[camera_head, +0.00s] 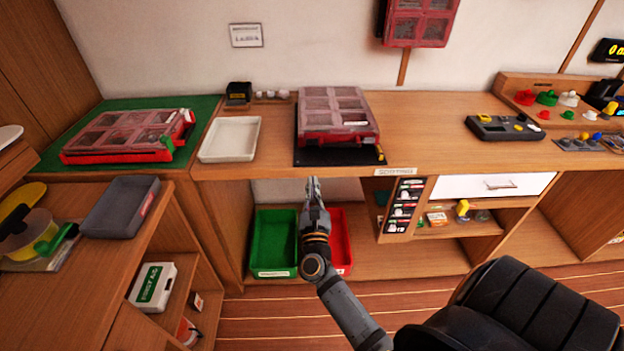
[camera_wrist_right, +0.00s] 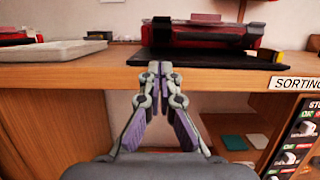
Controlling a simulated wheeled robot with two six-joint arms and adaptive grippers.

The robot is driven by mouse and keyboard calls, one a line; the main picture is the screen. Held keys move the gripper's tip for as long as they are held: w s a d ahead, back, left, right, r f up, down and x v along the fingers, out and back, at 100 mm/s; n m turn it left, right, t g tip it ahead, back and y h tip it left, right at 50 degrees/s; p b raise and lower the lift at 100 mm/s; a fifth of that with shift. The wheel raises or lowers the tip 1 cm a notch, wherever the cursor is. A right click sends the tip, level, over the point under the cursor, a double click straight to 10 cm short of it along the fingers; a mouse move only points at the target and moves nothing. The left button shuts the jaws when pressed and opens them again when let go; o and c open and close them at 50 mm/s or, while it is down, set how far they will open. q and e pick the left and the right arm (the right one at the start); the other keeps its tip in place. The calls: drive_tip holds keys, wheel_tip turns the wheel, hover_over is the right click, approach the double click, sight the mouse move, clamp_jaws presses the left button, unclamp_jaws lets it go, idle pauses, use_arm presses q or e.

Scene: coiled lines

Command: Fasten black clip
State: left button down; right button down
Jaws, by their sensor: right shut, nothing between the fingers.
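A red compartment case (camera_head: 335,118) with a clear lid lies on a black mat (camera_head: 310,157) at the middle of the counter. In the right wrist view the case (camera_wrist_right: 210,36) shows from its front, above the black mat (camera_wrist_right: 205,60). A dark upright piece at its front left, which looks like the black clip (camera_wrist_right: 161,28), stands against the red side; I cannot tell whether it is fastened. My right gripper (camera_head: 313,181) is shut and empty, in front of the counter edge below the mat. Its fingertips (camera_wrist_right: 160,68) meet in the right wrist view. My left gripper is not in view.
A white tray (camera_head: 230,139) lies left of the mat. Another red case (camera_head: 128,137) with green clips sits on a green mat further left. A green bin (camera_head: 273,243) and a red bin (camera_head: 341,240) stand below the counter.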

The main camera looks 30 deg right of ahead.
drive_tip(key=p, duration=0.2)
approach(311, 142)
drive_tip(key=w, duration=0.1)
drive_tip(key=w+d+f, duration=0.1)
drive_tip(key=w, duration=0.1)
drive_tip(key=shift+d+f, duration=0.3)
drive_tip(key=shift+d, duration=0.1)
drive_tip(key=shift+w+d+r+p, duration=0.3)
drive_tip(key=shift+w+r, duration=0.1)
drive_tip(key=shift+r, duration=0.15)
drive_tip(key=shift+w+d+r+p, duration=0.15)
drive_tip(key=shift+w+r+p, duration=0.2)
drive_tip(key=shift+r, duration=0.25)
drive_tip(key=shift+w+d+r+p, duration=0.3)
drive_tip(key=shift+w+r, duration=0.1)
drive_tip(key=shift+r, duration=0.15)
